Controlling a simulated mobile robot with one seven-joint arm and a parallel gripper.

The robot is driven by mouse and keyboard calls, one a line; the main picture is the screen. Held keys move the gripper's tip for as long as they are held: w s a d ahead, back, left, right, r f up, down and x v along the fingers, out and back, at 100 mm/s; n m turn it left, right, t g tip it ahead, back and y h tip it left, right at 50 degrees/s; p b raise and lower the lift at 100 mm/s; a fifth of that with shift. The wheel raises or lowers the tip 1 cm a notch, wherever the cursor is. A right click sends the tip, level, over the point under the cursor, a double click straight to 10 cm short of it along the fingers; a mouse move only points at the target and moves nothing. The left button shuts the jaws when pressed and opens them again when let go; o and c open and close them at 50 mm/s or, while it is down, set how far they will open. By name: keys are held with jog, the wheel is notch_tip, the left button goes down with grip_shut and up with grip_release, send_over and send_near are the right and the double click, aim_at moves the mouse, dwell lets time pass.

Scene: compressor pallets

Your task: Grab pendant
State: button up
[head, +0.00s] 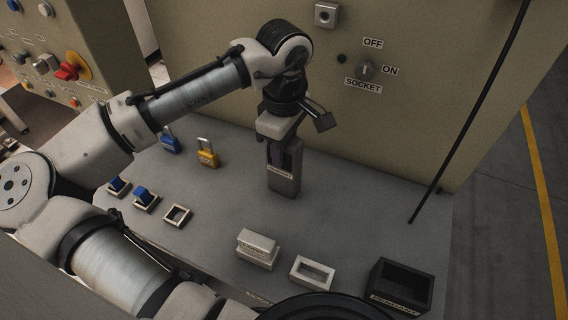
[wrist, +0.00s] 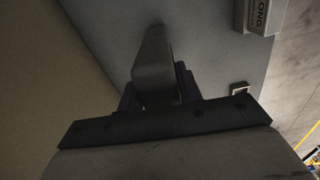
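The pendant (head: 285,184) is a dark grey upright block with a white label. In the head view it stands upright on the grey shelf, below my gripper (head: 281,150), which points down over its upper part. In the wrist view the pendant (wrist: 155,68) lies between the two dark fingers of my gripper (wrist: 160,88). One finger is close along each side, with no clear gap showing. The images are too dark to tell whether the fingers press on it. The lower parts of the fingers are partly hidden in the head view.
A dark open box labelled pendant (head: 402,286) is at the shelf's front right. A white block (head: 257,250) and a white frame (head: 312,272) lie nearby. Blue (head: 170,142) and yellow (head: 208,156) padlocks stand left. A panel with a socket switch (head: 366,70) rises behind. A black cable (head: 470,112) hangs right.

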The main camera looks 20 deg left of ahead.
grip_shut()
jog(key=shift+r, duration=0.2)
